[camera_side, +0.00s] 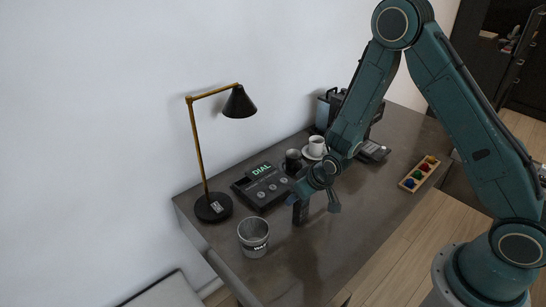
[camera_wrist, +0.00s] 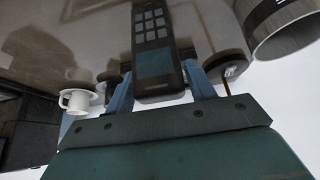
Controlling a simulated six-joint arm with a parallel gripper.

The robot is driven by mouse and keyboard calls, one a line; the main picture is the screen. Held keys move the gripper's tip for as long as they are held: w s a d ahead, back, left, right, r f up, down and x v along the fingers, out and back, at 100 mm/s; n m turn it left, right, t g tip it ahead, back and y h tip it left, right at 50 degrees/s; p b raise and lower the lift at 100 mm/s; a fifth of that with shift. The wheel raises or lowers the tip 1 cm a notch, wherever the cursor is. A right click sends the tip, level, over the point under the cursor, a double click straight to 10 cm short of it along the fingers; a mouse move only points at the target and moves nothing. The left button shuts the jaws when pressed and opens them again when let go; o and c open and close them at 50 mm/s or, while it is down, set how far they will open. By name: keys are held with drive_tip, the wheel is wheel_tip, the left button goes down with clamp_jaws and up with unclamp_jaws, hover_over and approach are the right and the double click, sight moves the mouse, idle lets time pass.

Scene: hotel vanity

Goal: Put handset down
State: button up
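The black handset (camera_side: 300,214) is upright below my gripper (camera_side: 303,197) in the side view. In the wrist view the handset (camera_wrist: 154,45) shows its screen and pale keys, with the screen end toward my gripper (camera_wrist: 158,80). The two fingers lie along both sides of it and appear shut on it. I cannot tell whether its lower end touches the table. The dark phone base (camera_side: 262,188), with a lit "DIAL" display and round buttons, lies to the left of my gripper toward the wall.
A grey bin (camera_side: 253,238) stands at the table's near left, with a desk lamp (camera_side: 213,207) behind it. A dark mug (camera_side: 292,163) and a white cup (camera_side: 317,146) are beyond my gripper. A wooden tray (camera_side: 419,174) lies at right. The dark tabletop (camera_side: 345,235) is clear in front.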

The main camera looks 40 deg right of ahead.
drive_tip(key=shift+o, duration=0.9)
drive_tip(key=shift+r, duration=0.2)
drive_tip(key=v, duration=1.2)
drive_tip(key=shift+r, duration=0.1)
drive_tip(key=v, duration=1.6)
drive_tip(key=s+d+r, duration=0.1)
drive_tip(key=s+r, duration=0.6)
drive_tip(key=s, duration=0.6)
